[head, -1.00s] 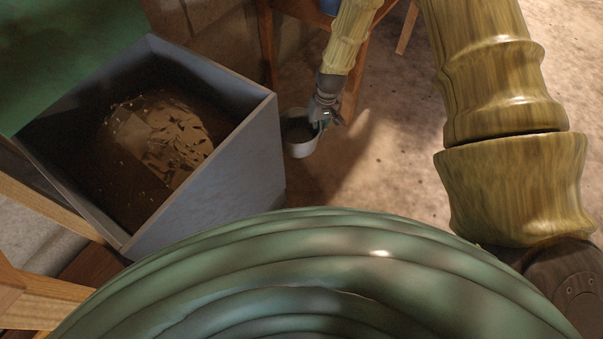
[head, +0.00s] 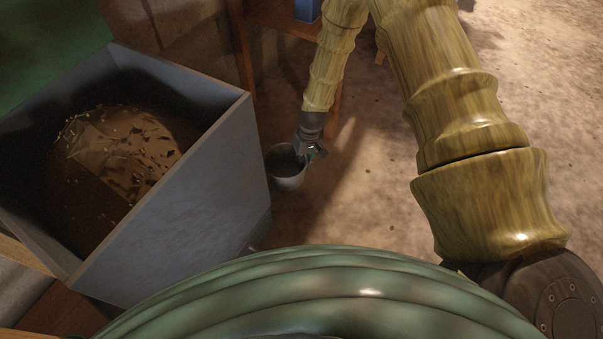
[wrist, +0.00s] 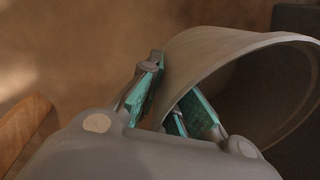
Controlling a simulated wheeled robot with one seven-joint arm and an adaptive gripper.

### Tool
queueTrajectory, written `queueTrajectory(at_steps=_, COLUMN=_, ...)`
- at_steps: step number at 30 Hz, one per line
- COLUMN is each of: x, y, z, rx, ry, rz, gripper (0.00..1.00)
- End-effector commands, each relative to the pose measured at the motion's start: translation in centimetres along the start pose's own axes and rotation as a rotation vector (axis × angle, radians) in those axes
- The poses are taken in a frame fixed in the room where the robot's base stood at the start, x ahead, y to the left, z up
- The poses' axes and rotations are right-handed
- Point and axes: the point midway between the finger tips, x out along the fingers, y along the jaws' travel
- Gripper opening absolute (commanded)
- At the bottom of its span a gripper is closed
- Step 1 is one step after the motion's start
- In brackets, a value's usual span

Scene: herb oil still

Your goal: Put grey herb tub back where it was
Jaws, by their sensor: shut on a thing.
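The grey herb tub (head: 287,177) is a small round open-topped tub beside the right wall of the large grey bin. My gripper (head: 312,154) is shut on the right side of its rim. In the wrist view my gripper's teal-padded fingers (wrist: 170,100) pinch the tub's wall (wrist: 205,58), one finger outside and one inside. The tub's open mouth faces right in that view, and its inside is dark. I cannot tell whether the tub touches the floor.
The large grey bin (head: 190,205) with brown plant matter (head: 125,150) inside stands at left, close to the tub. A wooden table leg (head: 243,58) and a blue object (head: 307,10) are behind. Bare floor (head: 385,205) lies to the right.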

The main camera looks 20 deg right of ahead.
Motion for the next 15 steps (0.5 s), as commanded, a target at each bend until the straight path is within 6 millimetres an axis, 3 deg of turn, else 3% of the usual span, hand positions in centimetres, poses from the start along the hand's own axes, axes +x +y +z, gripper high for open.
queueTrajectory(at_steps=10, x=4.3, y=0.6, z=0.0, rx=0.0, ry=-0.001, rz=0.0, gripper=0.0)
queueTrajectory(at_steps=15, x=4.8, y=0.7, z=0.0, rx=0.0, ry=0.0, rz=0.0, gripper=0.0)
